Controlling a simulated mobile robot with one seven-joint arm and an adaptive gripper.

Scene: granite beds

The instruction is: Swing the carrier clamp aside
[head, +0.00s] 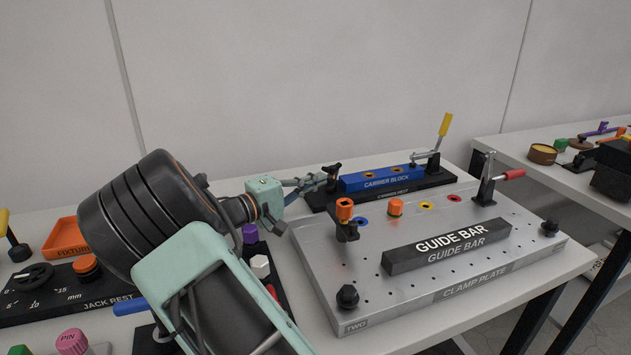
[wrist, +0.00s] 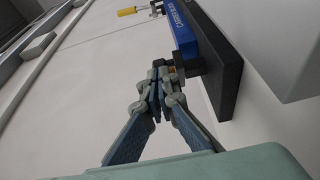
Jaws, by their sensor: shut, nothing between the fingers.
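The blue carrier block (head: 377,179) lies in the black carrier rest (head: 435,181) at the back of the table. A small black clamp-like part with a knob (head: 332,170) stands at the block's left end. A toggle clamp with an upright yellow handle (head: 445,124) stands at the right end; its handle also shows in the wrist view (wrist: 126,11). Which one is the carrier clamp is not labelled. My gripper (head: 319,181) is shut and empty, close beside the black part at the left end. In the wrist view its fingertips (wrist: 160,70) partly hide that part, so contact cannot be told.
The clamp plate (head: 480,282) in front bears the guide bar (head: 433,249), a red-handled clamp (head: 513,174), an orange-topped post (head: 344,209) and black knobs. An orange tray (head: 69,239) and the jack rest (head: 110,303) are at left. The wall rises behind the carrier rest.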

